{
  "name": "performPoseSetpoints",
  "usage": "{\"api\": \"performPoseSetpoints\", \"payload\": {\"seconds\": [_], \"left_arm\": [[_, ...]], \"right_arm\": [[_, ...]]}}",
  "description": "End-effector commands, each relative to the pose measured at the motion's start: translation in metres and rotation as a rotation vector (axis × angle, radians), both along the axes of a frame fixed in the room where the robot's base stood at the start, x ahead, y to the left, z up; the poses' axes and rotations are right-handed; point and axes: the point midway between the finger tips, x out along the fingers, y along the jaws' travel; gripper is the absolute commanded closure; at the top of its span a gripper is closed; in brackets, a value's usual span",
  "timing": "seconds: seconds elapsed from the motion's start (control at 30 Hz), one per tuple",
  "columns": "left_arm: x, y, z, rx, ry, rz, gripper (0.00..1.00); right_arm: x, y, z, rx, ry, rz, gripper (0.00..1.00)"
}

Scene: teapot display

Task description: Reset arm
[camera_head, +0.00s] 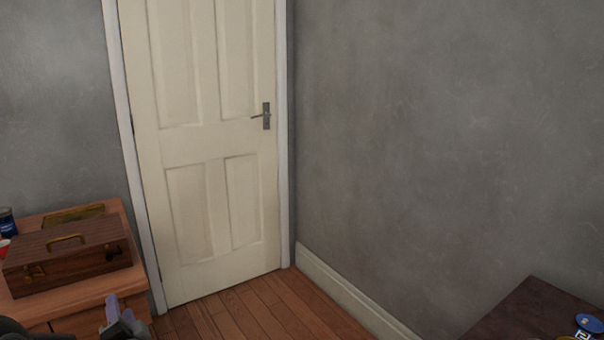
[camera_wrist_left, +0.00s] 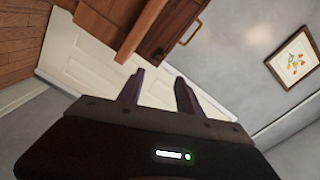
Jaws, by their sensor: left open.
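My left gripper (camera_head: 122,318) shows at the bottom left of the head view, in front of the wooden cabinet. In the left wrist view its two dark fingers (camera_wrist_left: 160,92) stand apart with nothing between them. Past the fingers, the wrist view shows the white door and part of the brown wooden furniture. My right gripper is not in either view.
A wooden box (camera_head: 68,258) with a brass handle sits on the cabinet (camera_head: 85,297) at left. A closed cream door (camera_head: 208,150) stands behind. A dark table (camera_head: 525,310) is at bottom right. Wooden floor (camera_head: 250,308) between is clear. A framed picture (camera_wrist_left: 294,59) hangs on a wall.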

Motion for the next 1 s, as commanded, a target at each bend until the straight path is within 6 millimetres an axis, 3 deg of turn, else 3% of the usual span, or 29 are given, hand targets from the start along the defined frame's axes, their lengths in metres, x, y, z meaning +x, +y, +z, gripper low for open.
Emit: {"api": "performPoseSetpoints", "payload": {"seconds": [0.27, 0.47, 0.67, 0.77, 0.87, 1.0], "left_arm": [[0.004, -0.008, -0.016, -0.197, -0.065, -0.029, 0.58], [0.008, -0.034, -0.049, -0.442, -0.076, -0.084, 0.58], [0.002, -0.09, -0.116, -0.772, -0.002, -0.126, 0.58], [-0.014, -0.131, -0.165, -0.971, 0.086, -0.117, 0.58], [-0.046, -0.181, -0.22, -1.187, 0.214, -0.07, 0.58], [-0.111, -0.248, -0.285, -1.433, 0.424, 0.053, 0.58]], "right_arm": [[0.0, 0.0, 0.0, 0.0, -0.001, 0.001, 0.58], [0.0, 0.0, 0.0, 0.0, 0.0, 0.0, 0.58], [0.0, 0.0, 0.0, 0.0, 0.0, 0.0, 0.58], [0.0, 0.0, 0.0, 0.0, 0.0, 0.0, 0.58], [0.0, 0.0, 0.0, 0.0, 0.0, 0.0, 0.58], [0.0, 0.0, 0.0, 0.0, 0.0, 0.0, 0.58]]}}
